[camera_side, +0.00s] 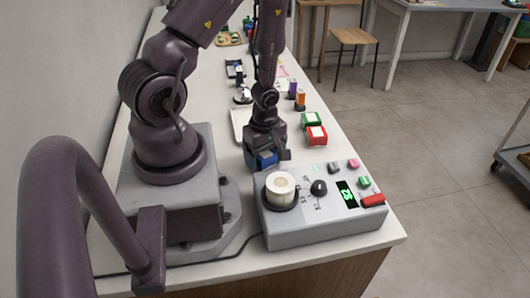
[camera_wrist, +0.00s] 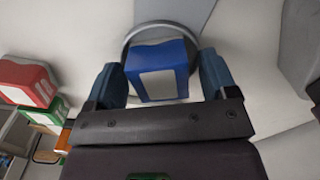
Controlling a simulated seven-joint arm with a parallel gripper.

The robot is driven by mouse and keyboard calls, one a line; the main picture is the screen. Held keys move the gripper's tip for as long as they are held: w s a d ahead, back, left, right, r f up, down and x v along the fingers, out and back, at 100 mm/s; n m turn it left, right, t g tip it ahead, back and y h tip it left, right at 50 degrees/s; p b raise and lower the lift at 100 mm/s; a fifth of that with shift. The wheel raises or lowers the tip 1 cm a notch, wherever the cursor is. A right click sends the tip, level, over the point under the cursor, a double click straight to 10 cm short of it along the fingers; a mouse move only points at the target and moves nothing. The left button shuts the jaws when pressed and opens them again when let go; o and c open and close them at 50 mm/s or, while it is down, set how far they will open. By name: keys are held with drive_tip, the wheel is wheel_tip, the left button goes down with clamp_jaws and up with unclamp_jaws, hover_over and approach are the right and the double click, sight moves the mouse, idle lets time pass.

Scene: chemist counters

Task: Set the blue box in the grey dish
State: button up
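The blue box (camera_wrist: 160,62), with a pale label, is between the two fingers of my gripper (camera_wrist: 160,82) in the wrist view. A narrow gap shows between the box and the right finger, and the fingers look open around it. The rim of the round grey dish (camera_wrist: 160,23) curves behind the box, which lies within its outline. I cannot tell whether the box touches the dish floor. In the side view the blue box (camera_side: 264,160) is under my gripper (camera_side: 268,157), low over the counter. The dish is not clear there.
A grey device (camera_side: 320,225) with a white round container (camera_side: 280,188), knob and buttons stands close in front of my gripper. Red (camera_side: 316,136) and green (camera_side: 310,119) boxes stand to the right. A pale tray (camera_side: 238,125) lies behind my gripper.

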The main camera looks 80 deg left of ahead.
drive_tip(key=shift+r, duration=0.1)
wheel_tip(320, 180, up, 13)
wheel_tip(320, 180, up, 13)
drive_tip(key=m+t+y, duration=0.1)
drive_tip(key=m+t, duration=0.2)
drive_tip(key=m, duration=0.9)
hover_over(265, 153)
drive_tip(key=w+d, duration=0.3)
drive_tip(key=d, duration=0.3)
drive_tip(key=s+d+r+m+t+h, duration=0.1)
drive_tip(key=s+d+r+m+t, duration=0.1)
drive_tip(key=d+r+m, duration=0.4)
drive_tip(key=s+r+m, duration=0.1)
drive_tip(key=m, duration=0.3)
drive_tip(key=shift+d+r+t, duration=0.2)
drive_tip(key=shift+r+t, duration=0.1)
drive_tip(key=shift+r, duration=0.05)
